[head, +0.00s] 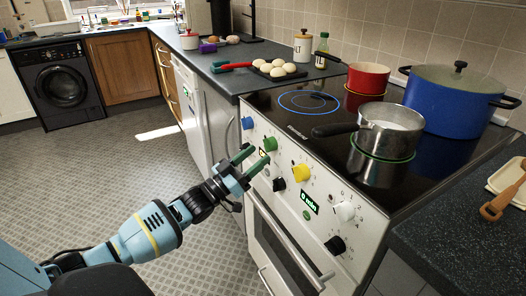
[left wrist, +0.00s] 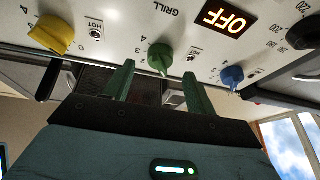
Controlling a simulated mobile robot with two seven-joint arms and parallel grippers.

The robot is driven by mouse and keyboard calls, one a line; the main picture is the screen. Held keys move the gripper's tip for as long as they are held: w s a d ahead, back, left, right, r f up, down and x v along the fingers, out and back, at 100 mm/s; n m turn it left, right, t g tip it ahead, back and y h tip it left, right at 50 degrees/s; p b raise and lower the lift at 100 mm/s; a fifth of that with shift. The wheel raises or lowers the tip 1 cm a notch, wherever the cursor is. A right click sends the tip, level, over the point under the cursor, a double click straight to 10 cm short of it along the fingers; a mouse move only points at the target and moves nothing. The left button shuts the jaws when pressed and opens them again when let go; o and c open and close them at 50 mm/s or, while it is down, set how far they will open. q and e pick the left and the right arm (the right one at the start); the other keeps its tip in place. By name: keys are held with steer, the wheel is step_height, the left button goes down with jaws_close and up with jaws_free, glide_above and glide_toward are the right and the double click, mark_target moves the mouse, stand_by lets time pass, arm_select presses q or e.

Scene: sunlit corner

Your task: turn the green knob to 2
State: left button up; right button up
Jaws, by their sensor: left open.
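The green knob (head: 270,144) is on the white front panel of the cooker, between the blue knob (head: 247,123) and the yellow knob (head: 301,173). In the left wrist view the green knob (left wrist: 159,57) shows just beyond and between my fingertips, with digits printed beside it. I cannot tell clearly which digit its pointer faces. My left gripper (head: 251,159) is open, its two green fingers pointing at the panel just in front of the green knob. In the left wrist view the gripper (left wrist: 158,82) holds nothing. My right gripper is out of view.
A white knob (head: 344,211) and black knobs (head: 279,184) share the panel. An orange OFF display (left wrist: 224,18) is lit. The oven handle (head: 285,240) runs below. A steel saucepan (head: 390,130), red pot (head: 368,78) and blue pot (head: 455,100) stand on the hob.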

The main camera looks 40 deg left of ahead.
mark_target(269, 145)
arm_select(q)
steer(key=shift+x, duration=1.7)
steer(key=shift+c, duration=0.2)
steer(key=c, duration=0.9)
steer(key=shift+c, duration=0.2)
